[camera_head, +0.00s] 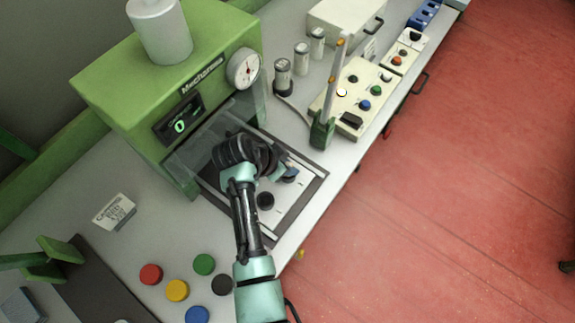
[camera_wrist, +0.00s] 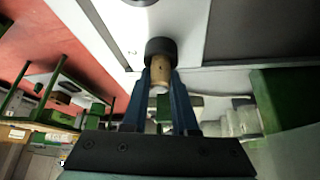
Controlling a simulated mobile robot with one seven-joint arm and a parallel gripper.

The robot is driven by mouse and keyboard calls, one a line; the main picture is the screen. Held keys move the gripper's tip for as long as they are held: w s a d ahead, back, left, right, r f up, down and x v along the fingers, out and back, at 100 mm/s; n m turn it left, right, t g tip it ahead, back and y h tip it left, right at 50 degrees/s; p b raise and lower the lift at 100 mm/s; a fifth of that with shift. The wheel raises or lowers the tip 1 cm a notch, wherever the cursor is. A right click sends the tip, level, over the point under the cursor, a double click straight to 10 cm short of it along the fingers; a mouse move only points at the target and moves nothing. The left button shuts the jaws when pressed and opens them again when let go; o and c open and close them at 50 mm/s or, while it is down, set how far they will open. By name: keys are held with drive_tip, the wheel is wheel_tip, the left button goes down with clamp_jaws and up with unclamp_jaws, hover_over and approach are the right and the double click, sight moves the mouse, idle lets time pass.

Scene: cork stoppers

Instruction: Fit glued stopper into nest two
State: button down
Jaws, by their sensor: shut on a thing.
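In the wrist view, my gripper (camera_wrist: 161,80) has its two blue fingers closed on a tan cork stopper (camera_wrist: 162,73). A black round collar (camera_wrist: 160,47) surrounds the stopper's far end, against the pale plate. I cannot tell how deep the stopper sits, or whether the collar is a nest or a cap. In the head view, the white plate (camera_head: 300,191) lies in front of the green press. A black round nest (camera_head: 265,200) shows on it beside my wrist. My arm hides the stopper and much of the plate there.
The green press (camera_head: 150,85) with its gauge (camera_head: 243,68) stands close behind my wrist. A control box (camera_head: 358,95) and a green stand (camera_head: 322,130) are to the right. Several coloured discs, including a red one (camera_head: 150,274), lie at the lower left.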

sight(290, 179)
drive_tip(key=shift+g, duration=0.5)
drive_tip(key=shift+s+d+f+b, duration=0.1)
drive_tip(key=shift+s+f+b, duration=0.1)
drive_tip(key=shift+s+f, duration=0.35)
drive_tip(key=shift+s+d+f+b, duration=0.1)
drive_tip(key=shift+s+f+b, duration=0.1)
drive_tip(key=shift+f, duration=0.5)
drive_tip(key=shift+s+d+f+b, duration=0.15)
drive_tip(key=shift+s+f, duration=0.25)
drive_tip(key=shift+f, duration=0.25)
idle(0.7)
drive_tip(key=shift+w+r, duration=0.1)
drive_tip(key=shift+r, duration=0.05)
idle(0.9)
drive_tip(key=shift+p, duration=0.3)
drive_tip(key=c, duration=0.6)
unclamp_jaws()
drive_tip(key=shift+a+r, duration=0.25)
drive_tip(key=shift+r, duration=0.25)
drive_tip(key=w+b+v, duration=0.1)
drive_tip(key=v, duration=1.3)
drive_tip(key=shift+w+r+t, duration=0.3)
drive_tip(key=shift+r+t, duration=0.1)
drive_tip(key=shift+r, duration=0.3)
